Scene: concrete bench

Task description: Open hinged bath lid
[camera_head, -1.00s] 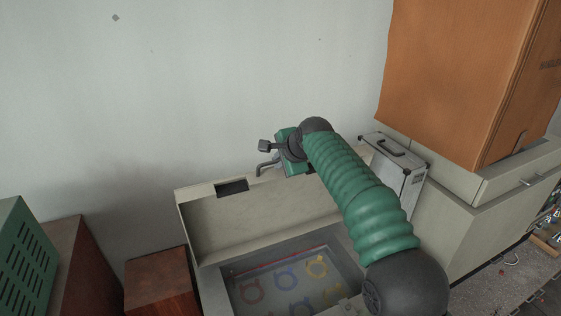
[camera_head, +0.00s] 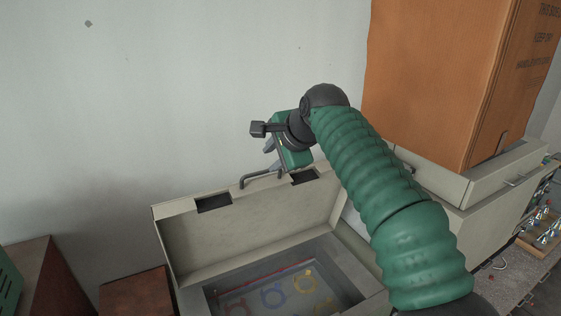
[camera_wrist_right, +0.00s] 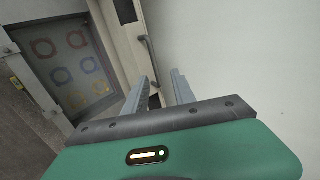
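The bath (camera_head: 195,303) is a grey-beige box with an open top. Its hinged lid (camera_head: 265,222) stands raised at the back, inner face toward me. A grey bar handle (camera_head: 262,178) sits at the lid's upper edge; it also shows in the right wrist view (camera_wrist_right: 149,62). My right gripper (camera_head: 270,146) is just above the handle. My left gripper is not in view.
Coloured rings (camera_head: 273,295) show inside the bath. A large orange-brown carton (camera_head: 430,80) stands on a beige cabinet (camera_head: 490,220) at right. A reddish-brown box (camera_head: 138,294) stands at left. A bare wall (camera_head: 150,100) is behind; the space above the lid at left is clear.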

